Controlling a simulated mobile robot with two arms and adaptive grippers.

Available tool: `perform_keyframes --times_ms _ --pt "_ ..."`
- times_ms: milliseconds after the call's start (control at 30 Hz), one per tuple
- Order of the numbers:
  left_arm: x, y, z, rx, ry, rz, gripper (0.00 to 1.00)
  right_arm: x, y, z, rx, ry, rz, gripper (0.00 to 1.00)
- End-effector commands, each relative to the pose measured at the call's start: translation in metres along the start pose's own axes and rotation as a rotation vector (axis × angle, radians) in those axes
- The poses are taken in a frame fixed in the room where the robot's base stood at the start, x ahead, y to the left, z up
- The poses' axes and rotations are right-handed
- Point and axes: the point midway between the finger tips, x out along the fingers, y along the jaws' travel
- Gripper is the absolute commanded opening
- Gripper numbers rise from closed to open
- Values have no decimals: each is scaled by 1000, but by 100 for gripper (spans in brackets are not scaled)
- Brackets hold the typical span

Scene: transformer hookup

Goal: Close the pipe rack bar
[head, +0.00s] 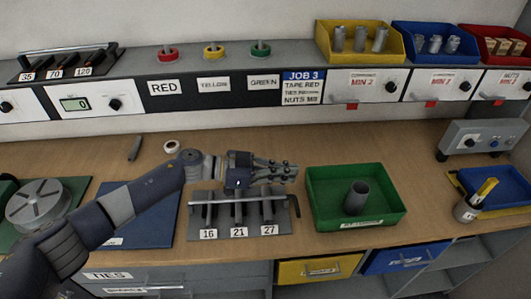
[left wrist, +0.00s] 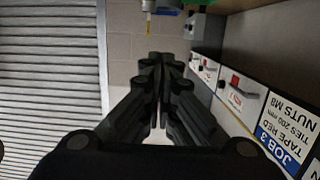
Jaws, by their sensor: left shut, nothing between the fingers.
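I cannot tell whether the bar is latched. My left gripper (head: 292,172) is shut and empty, above and behind the right part of the rack, pointing right. The closed fingers also show in the left wrist view (left wrist: 161,100), where the rack is not seen. My right gripper is out of view.
A green tray (head: 385,222) holding one grey pipe (head: 356,197) stands right of the rack. A blue mat (head: 140,222) lies to the left, beside a grey reel (head: 38,203). A shelf with labelled bins runs along the back.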

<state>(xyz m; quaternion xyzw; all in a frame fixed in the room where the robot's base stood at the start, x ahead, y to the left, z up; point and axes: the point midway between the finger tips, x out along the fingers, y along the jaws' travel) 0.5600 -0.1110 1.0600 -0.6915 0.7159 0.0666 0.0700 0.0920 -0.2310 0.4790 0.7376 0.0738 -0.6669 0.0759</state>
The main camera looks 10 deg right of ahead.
Motion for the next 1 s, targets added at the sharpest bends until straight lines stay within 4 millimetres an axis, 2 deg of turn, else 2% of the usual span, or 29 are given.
perform_keyframes --times_ms 33,200,500,700,1000 --pt "12 1 15 -1 -27 3 0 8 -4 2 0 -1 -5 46" --pt "38 0 56 -5 -17 -1 0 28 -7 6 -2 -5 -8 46" --pt "61 0 102 -2 -16 -1 0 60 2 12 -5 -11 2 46" --pt "66 0 115 -1 -14 0 0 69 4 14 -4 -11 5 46" --pt "67 0 118 -2 -14 0 0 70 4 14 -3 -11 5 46"
